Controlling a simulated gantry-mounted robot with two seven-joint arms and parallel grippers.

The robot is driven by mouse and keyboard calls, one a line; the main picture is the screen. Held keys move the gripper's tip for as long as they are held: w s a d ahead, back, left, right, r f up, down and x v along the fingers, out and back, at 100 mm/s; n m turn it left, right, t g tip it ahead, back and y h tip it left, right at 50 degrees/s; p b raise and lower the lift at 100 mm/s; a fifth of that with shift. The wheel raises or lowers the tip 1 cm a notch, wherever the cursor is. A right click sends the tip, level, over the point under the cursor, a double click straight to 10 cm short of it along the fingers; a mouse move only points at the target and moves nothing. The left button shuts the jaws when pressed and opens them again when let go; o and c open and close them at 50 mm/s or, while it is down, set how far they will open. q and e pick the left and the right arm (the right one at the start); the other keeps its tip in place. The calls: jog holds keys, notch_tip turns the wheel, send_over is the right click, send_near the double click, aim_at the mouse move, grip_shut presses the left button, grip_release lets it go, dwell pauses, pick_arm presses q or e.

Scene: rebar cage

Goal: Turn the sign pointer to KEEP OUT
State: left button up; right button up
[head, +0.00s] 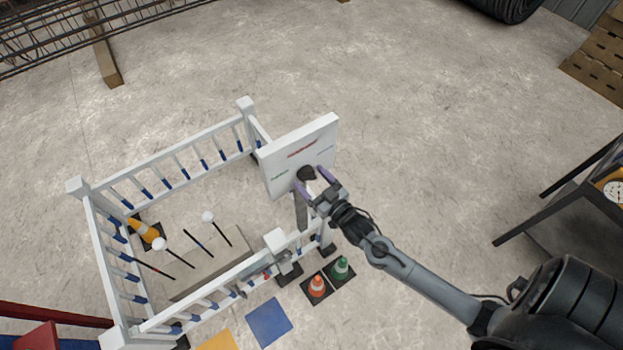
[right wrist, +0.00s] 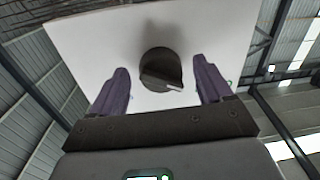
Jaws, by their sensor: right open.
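A white sign board (head: 290,150) stands on a post at the right corner of a white fence. It carries a red label at the top and green and bluish labels at its sides, too small to read. A dark round knob (head: 306,174) sits low on its face. In the right wrist view the knob (right wrist: 161,68) has a pale pointer mark (right wrist: 174,88) toward its lower right. My right gripper (head: 317,180) is at the board, its purple fingers open on either side of the knob, with gaps to it. My left gripper is not in view.
The white fence (head: 185,165) encloses sticks with white balls and a yellow-orange cone (head: 141,230). An orange cone (head: 317,286) and a green cone (head: 340,268) stand below the sign. A dark table (head: 575,190) is at right. Open floor lies above.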

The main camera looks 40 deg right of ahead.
jog(key=shift+w, duration=0.25)
jog(key=shift+c, duration=0.4)
jog(key=c, duration=1)
jog(key=shift+o, duration=0.2)
